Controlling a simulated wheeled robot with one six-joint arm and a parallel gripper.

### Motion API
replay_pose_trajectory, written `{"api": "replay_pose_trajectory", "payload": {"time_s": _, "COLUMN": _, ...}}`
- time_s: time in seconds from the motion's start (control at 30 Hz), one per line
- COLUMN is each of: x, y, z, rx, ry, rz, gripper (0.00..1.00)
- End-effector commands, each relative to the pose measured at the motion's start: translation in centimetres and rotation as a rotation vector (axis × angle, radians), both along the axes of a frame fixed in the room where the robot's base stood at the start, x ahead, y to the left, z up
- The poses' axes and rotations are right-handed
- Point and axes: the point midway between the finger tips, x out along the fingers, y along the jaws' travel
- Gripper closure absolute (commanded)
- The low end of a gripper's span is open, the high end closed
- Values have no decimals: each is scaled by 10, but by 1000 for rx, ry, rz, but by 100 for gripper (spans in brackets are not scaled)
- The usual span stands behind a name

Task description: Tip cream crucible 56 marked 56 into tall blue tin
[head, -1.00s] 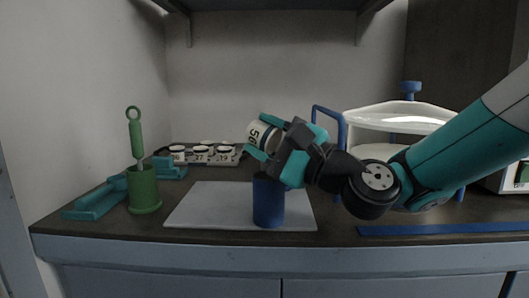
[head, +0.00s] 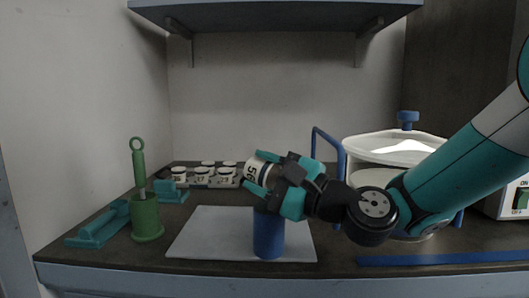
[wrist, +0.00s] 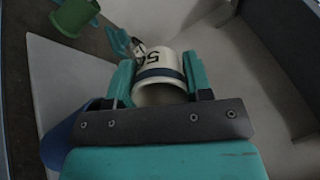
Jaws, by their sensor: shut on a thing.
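The cream crucible marked 56 (head: 256,170) is held in my gripper (head: 258,176), above the tall blue tin (head: 268,238). It also shows in the wrist view (wrist: 158,72), between the two teal fingers, with a dark band near its rim. The crucible is tilted in the head view. The blue tin stands upright on a white sheet (head: 205,240); its mouth is partly hidden by my gripper. In the wrist view the tin (wrist: 62,140) shows at the lower left, partly covered by the gripper body. I cannot see whether anything is leaving the crucible.
A green pot (head: 147,222) with a green-handled tool stands at left, near teal holders (head: 100,225). A rack of several cream crucibles (head: 205,180) stands behind. A blue strip (head: 440,259) lies along the front edge.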

Motion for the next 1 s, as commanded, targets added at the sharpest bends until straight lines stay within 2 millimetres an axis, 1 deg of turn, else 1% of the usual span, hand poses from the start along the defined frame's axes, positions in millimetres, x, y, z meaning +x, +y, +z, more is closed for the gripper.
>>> {"api": "replay_pose_trajectory", "payload": {"time_s": 0.03, "x": 0, "y": 2, "z": -3, "rx": -28, "ry": 29, "rz": 4, "gripper": 78}}
{"api": "replay_pose_trajectory", "payload": {"time_s": 0.6, "x": 2, "y": 4, "z": 0, "rx": -181, "ry": 116, "rz": 1, "gripper": 78}}
{"api": "replay_pose_trajectory", "payload": {"time_s": 1.0, "x": 3, "y": 4, "z": -3, "rx": -197, "ry": 121, "rz": -1, "gripper": 78}}
